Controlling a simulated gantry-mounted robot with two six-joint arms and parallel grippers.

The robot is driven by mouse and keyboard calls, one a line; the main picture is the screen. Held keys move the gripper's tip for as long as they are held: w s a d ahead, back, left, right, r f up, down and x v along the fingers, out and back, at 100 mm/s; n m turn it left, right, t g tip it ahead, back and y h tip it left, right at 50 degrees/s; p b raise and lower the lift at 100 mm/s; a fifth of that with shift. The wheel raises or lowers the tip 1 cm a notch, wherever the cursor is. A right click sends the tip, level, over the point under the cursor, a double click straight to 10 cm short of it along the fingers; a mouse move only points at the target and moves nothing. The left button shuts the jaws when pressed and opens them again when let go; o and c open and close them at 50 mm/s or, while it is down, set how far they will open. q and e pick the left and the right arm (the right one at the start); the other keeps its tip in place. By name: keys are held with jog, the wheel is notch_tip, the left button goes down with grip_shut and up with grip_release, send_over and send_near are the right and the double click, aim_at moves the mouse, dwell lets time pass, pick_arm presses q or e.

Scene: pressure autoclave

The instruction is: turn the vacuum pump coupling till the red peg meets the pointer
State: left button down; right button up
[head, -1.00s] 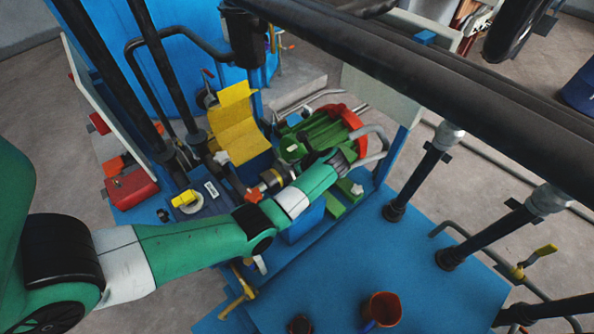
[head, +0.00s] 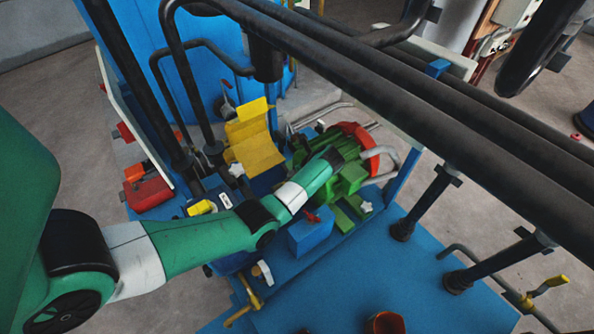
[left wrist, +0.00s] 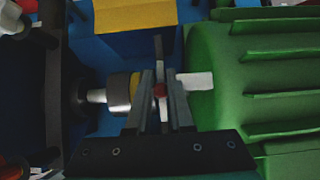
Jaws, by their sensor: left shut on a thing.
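In the left wrist view my left gripper (left wrist: 161,98) is shut on the vacuum pump coupling, its two grey fingers on either side of a thin upright grey part (left wrist: 158,50). The red peg (left wrist: 159,90) shows as a small red spot between the fingers. A grey and yellow hub (left wrist: 122,92) sits just left of the fingers, and a pale shaft (left wrist: 195,80) runs right to the green finned motor (left wrist: 250,75). I cannot make out the pointer for certain. In the head view my left arm covers the coupling. My right gripper is not in view.
A yellow bent plate (head: 252,145) stands behind the coupling; its lower edge shows in the wrist view. A blue block (head: 310,236) lies in front of my arm. Thick black pipes (head: 430,110) cross overhead at right. The blue platform (head: 390,270) is mostly clear at front right.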

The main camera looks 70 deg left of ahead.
pick_arm(q)
jog(key=shift+f, duration=0.1)
jog(key=c, duration=0.8)
grip_release()
jog(key=shift+s+a, duration=0.1)
jog(key=p+v, duration=0.3)
jog(key=v, duration=0.8)
jog(key=shift+d+r, duration=0.25)
jog(key=shift+r, duration=0.1)
